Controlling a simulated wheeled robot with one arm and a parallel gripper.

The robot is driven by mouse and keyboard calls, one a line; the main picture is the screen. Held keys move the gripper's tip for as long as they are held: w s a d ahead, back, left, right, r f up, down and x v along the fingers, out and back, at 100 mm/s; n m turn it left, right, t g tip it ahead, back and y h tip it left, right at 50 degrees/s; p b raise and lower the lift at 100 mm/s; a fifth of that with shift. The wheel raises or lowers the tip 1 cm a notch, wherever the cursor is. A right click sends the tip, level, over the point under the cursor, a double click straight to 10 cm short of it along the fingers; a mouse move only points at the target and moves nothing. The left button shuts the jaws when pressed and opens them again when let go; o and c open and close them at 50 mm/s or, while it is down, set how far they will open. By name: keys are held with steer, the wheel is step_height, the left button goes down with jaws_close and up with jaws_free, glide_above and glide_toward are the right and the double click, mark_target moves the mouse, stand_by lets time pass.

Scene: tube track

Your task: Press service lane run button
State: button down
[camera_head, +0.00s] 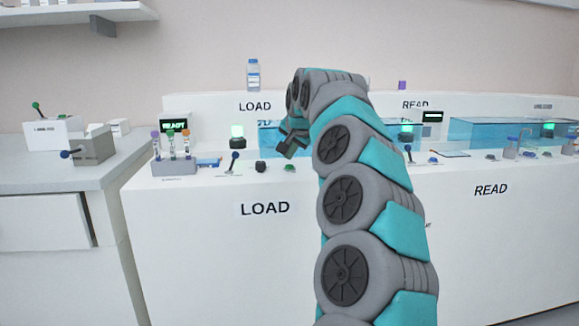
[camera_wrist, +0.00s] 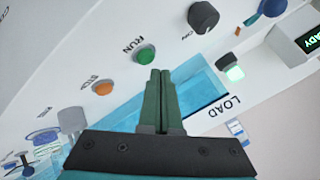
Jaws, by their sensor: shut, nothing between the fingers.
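A round green button labelled RUN (camera_wrist: 146,55) sits on the white panel in the wrist view. A small green button (camera_head: 290,168) at the LOAD station in the head view appears to be the same one. No service lane label is readable on it. My gripper (camera_wrist: 160,72) is shut and empty, its green fingertips just beside the RUN button in the picture; I cannot tell the gap to the panel. In the head view my gripper (camera_head: 288,150) hangs above the LOAD station's front ledge. An orange button labelled STOP (camera_wrist: 103,88) is beside RUN, left of the fingers.
A black knob (camera_wrist: 203,16) marked ON and a blue-ended lever (camera_head: 234,160) stand near the button. A glowing green lamp (camera_head: 238,132), a READY display (camera_head: 174,125) and a rack of tubes (camera_head: 174,167) are left. A blue tank (camera_head: 270,138) lies behind. My arm hides the middle of the bench.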

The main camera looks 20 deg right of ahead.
stand_by(0.4)
steer(key=shift+f+b, duration=0.45)
steer(key=shift+b, duration=0.05)
